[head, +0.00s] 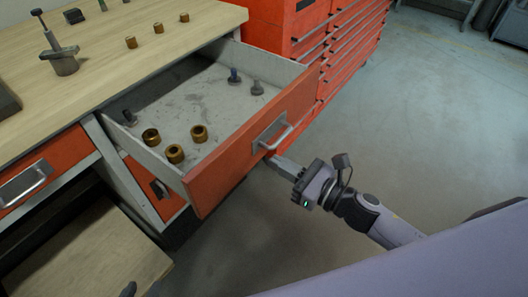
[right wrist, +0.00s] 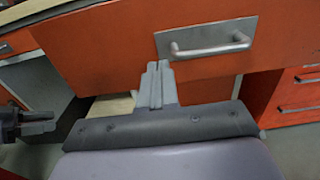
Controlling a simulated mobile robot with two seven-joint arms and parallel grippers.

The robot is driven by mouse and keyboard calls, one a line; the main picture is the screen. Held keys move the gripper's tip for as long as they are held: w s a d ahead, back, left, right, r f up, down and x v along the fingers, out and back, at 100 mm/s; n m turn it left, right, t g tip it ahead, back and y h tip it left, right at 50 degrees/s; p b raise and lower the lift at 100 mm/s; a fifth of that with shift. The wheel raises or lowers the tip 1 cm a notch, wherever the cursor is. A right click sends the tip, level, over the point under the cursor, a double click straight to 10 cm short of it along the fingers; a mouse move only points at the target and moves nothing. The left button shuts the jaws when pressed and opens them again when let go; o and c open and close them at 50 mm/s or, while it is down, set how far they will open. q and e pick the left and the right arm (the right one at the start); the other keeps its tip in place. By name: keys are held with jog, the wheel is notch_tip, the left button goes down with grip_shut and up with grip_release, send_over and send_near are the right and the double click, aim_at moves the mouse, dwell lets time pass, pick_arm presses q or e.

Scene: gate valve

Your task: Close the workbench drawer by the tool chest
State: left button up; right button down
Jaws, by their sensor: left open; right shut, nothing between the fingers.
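The workbench drawer (head: 230,155) is pulled out, its orange front facing my right arm. A silver handle (head: 273,135) is on that front; it also shows in the right wrist view (right wrist: 210,47). The red tool chest (head: 265,28) stands just behind the drawer. My right gripper (head: 272,161) is shut and empty, its tips at the drawer front just below the handle. I cannot tell whether they touch it. My left gripper (right wrist: 38,121) is open at the left of the right wrist view; only a dark bit shows at the head view's bottom edge.
Several brass nuts (head: 175,153) and dark bolts (head: 257,88) lie in the drawer. The wooden workbench top (head: 100,48) holds more small parts. A lower shelf (head: 85,255) is at bottom left. The grey floor (head: 420,130) to the right is clear.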

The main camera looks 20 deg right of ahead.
aim_at(253, 150)
pick_arm(q)
jog(key=shift+s+p, duration=0.2)
jog(key=shift+p, duration=0.1)
pick_arm(e)
jog(key=shift+x, duration=2.4)
pick_arm(q)
jog(key=shift+r, duration=0.1)
